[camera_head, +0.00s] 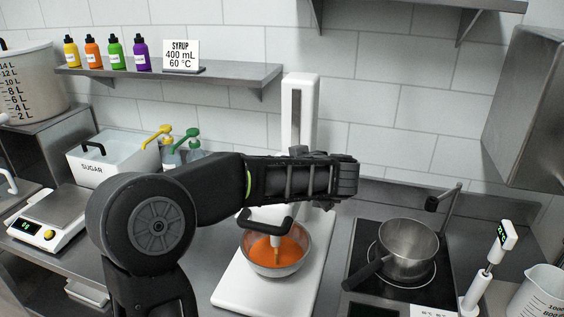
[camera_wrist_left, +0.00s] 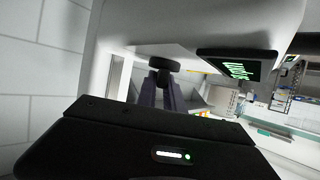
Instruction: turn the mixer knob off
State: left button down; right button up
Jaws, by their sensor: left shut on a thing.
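The mixer is white, with its column (camera_head: 300,100) upright behind my left arm and its base (camera_head: 240,290) on the counter. A steel bowl of orange mix (camera_head: 275,258) sits under it with the beater down in the mix. In the left wrist view the dark round mixer knob (camera_wrist_left: 165,64) sticks out below the white housing, beside a black display (camera_wrist_left: 240,66) with green marks too slanted to read. My left gripper (camera_wrist_left: 163,80) is shut on the knob. In the head view my left arm crosses in front of the mixer head and hides the knob and fingertips. My right gripper is not in view.
A steel pot (camera_head: 408,250) with a long handle stands on the dark hob (camera_head: 375,290) at right. A thermometer (camera_head: 490,262) and a measuring jug (camera_head: 540,295) are beyond it. A sugar bin (camera_head: 95,165), pump bottles (camera_head: 170,155) and a scale (camera_head: 48,222) are at left.

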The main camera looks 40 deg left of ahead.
pick_arm(q)
jog(key=n+g, duration=0.2)
jog(key=n+g+y, duration=0.1)
jog(key=g, duration=0.1)
jog(key=shift+w+d+r+n+y, duration=0.1)
jog(key=shift+w+d+n+y, duration=0.1)
jog(key=shift+n+y, duration=0.15)
jog(key=shift+s+a+n+g, duration=0.1)
jog(key=shift+n+g, duration=0.45)
jog(key=shift+g, duration=0.05)
jog(key=shift+s, duration=0.1)
jog(key=c, duration=1.5)
grip_release()
jog(key=shift+a+g, duration=0.1)
jog(key=shift+g, duration=0.2)
jog(key=shift+o, duration=0.2)
jog(key=v, duration=0.7)
jog(key=shift+d, duration=0.4)
